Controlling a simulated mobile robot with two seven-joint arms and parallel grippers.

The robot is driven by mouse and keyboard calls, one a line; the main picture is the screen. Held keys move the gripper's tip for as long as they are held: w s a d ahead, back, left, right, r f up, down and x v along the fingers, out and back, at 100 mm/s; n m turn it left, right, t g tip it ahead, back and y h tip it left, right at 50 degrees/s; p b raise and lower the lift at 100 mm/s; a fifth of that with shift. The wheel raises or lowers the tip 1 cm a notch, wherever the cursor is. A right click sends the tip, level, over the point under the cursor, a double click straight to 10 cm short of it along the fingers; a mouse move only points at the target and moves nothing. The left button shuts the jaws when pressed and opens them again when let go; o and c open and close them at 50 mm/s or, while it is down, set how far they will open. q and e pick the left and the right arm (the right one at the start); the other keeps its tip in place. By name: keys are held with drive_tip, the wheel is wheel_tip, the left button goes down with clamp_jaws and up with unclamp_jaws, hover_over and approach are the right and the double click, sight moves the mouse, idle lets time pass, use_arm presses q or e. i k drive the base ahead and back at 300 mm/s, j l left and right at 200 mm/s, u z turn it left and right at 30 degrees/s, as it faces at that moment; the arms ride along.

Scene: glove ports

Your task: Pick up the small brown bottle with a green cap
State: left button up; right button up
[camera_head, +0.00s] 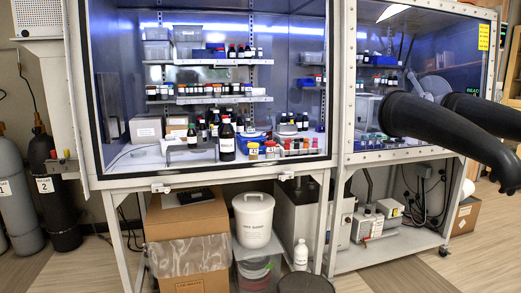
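A small dark brown bottle (192,136) with a pale label stands on the floor of the glove box, left of the middle. Its cap looks green, though it is small in the picture. Several other small bottles stand close behind the two, and some are partly hidden. Neither of my grippers shows in the head view.
Shelves (222,99) inside the box hold rows of small bottles. A white box (146,129) stands left of the small bottle, and a blue tray (250,139) lies to the right. The glove box frame (341,110) borders the opening. Black gloves (440,120) stick out at right.

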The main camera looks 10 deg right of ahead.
sight(191, 134)
drive_tip(key=i+j+z, duration=0.35)
drive_tip(key=i+j, duration=1.1)
